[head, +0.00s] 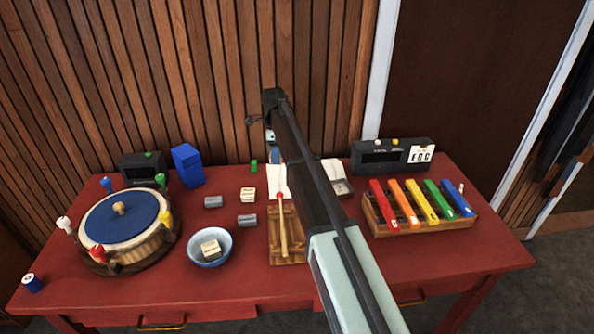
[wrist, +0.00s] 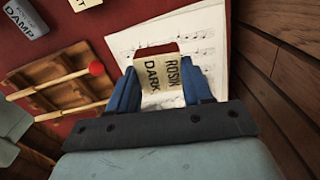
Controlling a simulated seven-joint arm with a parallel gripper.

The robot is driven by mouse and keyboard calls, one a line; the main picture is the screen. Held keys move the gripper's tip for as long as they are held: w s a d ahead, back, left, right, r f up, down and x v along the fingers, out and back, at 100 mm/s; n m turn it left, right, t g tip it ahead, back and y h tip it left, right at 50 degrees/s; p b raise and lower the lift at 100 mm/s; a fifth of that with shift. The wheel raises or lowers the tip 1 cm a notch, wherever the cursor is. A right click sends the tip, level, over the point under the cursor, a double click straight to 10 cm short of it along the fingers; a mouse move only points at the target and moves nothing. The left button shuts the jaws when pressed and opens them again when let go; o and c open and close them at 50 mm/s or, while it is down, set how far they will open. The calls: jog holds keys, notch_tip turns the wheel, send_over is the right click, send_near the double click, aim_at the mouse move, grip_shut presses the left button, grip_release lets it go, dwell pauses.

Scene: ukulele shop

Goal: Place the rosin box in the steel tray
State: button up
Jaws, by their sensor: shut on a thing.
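In the wrist view, my gripper (wrist: 165,85) is shut on the rosin box (wrist: 160,77), a cream block with the words ROSIN and DARK, between its two blue fingers. It is over the white sheet music (wrist: 123,44). In the head view, my gripper (head: 276,156) is at the back of the table, mostly hidden by my arm, and I cannot make out the rosin box there. A small grey tray (head: 343,188), seemingly the steel tray, lies just right of my arm, partly hidden by it. It does not show in the wrist view.
A wooden rack (head: 288,257) with a red-headed mallet (head: 282,225) is in front of my gripper. Left are grey blocks (head: 247,220), a blue bowl (head: 209,261) holding a cream block, and a drum (head: 125,225). Right is a colored-bar xylophone (head: 420,222). A slatted wall stands behind.

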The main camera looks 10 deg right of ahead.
jog(key=d+r+m, duration=0.1)
jog(key=d+m, duration=0.1)
jog(key=d, duration=1.2)
jog(key=m, duration=0.1)
send_over(338, 182)
jog(key=a, duration=0.2)
jog(key=shift+s+d+f+m, duration=0.15)
jog(key=shift+s+f+m, duration=0.6)
jog(key=shift+f, duration=0.9)
jog(key=shift+s+d+f+m, duration=0.1)
jog(key=shift+s+f+m, duration=0.7)
jog(key=shift+f, duration=0.9)
jog(key=shift+s+d+f+m, duration=0.15)
jog(key=shift+s+f+m, duration=0.6)
jog(key=shift+f, duration=0.9)
jog(key=shift+w+f, duration=0.15)
jog(key=o, duration=1)
notch_tip(338, 182, up, 12)
jog(key=shift+r, duration=0.2)
